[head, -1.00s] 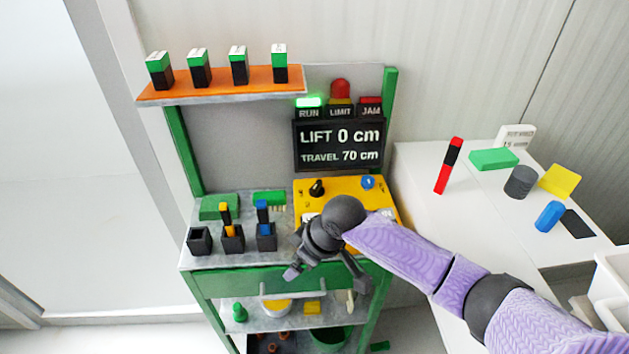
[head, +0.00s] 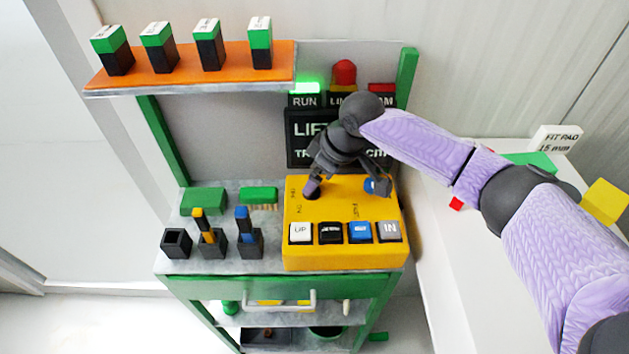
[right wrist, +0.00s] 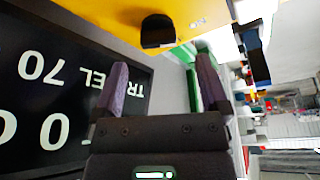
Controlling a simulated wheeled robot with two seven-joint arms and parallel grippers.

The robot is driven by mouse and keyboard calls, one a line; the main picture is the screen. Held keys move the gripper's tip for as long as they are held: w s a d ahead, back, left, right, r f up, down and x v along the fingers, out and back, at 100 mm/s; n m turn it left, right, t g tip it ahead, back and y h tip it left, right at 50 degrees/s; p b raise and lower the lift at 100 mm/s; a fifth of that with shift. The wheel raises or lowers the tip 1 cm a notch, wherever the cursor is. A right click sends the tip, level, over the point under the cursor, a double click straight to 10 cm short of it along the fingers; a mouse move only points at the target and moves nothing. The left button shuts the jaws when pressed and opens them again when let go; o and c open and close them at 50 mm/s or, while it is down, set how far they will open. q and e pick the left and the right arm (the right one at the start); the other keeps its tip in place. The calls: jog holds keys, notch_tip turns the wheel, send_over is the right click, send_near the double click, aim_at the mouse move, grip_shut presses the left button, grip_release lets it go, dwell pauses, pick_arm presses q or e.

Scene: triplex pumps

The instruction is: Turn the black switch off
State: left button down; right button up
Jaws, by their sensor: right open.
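The black switch (head: 313,195) sits at the upper left of the yellow control box (head: 345,258), largely hidden by a finger of my right gripper (head: 345,187). In the right wrist view the black switch (right wrist: 158,32) stands on the yellow surface, ahead of and roughly between the spread fingers of the right gripper (right wrist: 163,85). The gripper is open and empty. In the head view, one fingertip is over the switch and the other is by the blue knob (head: 372,186). Whether a finger touches the switch I cannot tell. My left gripper is not in view.
White, black, blue and grey buttons (head: 345,232) line the box's front. The LIFT display (head: 300,130) stands behind, partly covered by my arm; the green RUN lamp (head: 304,88) is lit. Bottle-like blocks stand on the orange shelf (head: 190,72). Black holders (head: 177,243) stand left of the box.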

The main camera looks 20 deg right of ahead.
jog(key=b+x, duration=0.1)
jog(key=x, duration=0.3)
